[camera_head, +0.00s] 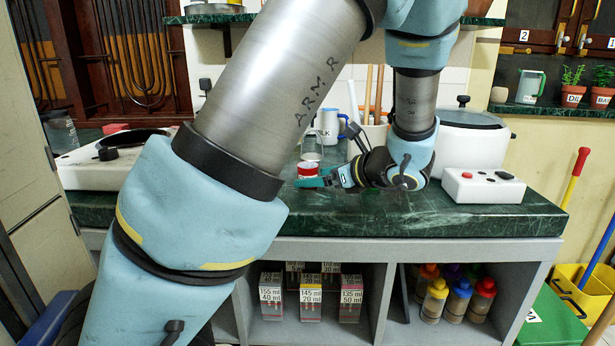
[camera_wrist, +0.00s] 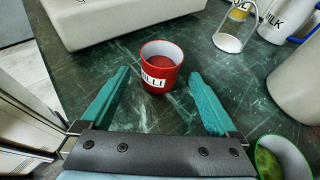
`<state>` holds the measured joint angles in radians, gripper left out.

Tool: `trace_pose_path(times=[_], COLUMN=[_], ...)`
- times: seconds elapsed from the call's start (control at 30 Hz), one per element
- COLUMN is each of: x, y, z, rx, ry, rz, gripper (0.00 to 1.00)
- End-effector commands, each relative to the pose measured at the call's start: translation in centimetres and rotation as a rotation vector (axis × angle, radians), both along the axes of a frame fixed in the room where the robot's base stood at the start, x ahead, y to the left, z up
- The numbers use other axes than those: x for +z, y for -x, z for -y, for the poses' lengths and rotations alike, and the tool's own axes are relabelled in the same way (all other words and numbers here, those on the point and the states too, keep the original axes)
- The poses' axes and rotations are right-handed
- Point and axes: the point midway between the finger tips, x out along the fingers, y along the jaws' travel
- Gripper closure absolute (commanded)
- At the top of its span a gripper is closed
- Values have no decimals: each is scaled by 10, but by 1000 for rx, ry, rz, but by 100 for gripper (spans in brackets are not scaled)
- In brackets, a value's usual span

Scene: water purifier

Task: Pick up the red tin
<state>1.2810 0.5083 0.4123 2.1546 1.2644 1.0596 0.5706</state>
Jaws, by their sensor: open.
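The red tin (camera_wrist: 160,72) stands upright on the dark green counter. It has a white label, partly readable as "ILLI", and an open top with a reddish inside. In the wrist view it sits between and slightly beyond the tips of my gripper (camera_wrist: 158,82), whose two green fingers are spread wide and empty. In the head view the red tin (camera_head: 307,170) is small, just behind my gripper (camera_head: 312,182), which partly covers its lower part. My gripper is low over the counter and does not appear to be touching the tin.
A wire stand (camera_wrist: 236,38) and a milk jug (camera_wrist: 284,20) stand behind to the right. A white appliance (camera_wrist: 120,18) is behind the tin on the left. A green-rimmed container (camera_wrist: 284,156) is close to the right finger. A white button box (camera_head: 483,186) sits at the counter's right.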

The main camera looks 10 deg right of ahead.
Motion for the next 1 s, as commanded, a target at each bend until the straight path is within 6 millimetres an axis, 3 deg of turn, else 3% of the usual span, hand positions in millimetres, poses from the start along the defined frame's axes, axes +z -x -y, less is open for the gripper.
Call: trace_pose_path(times=[0.2,0.47,1.0], x=[-9,-10,-10], y=[-18,-19,-19], z=[-14,-15,-15], rx=[1,0,0], ry=[-1,1,1], rz=[1,1,1], gripper=[5,6,67])
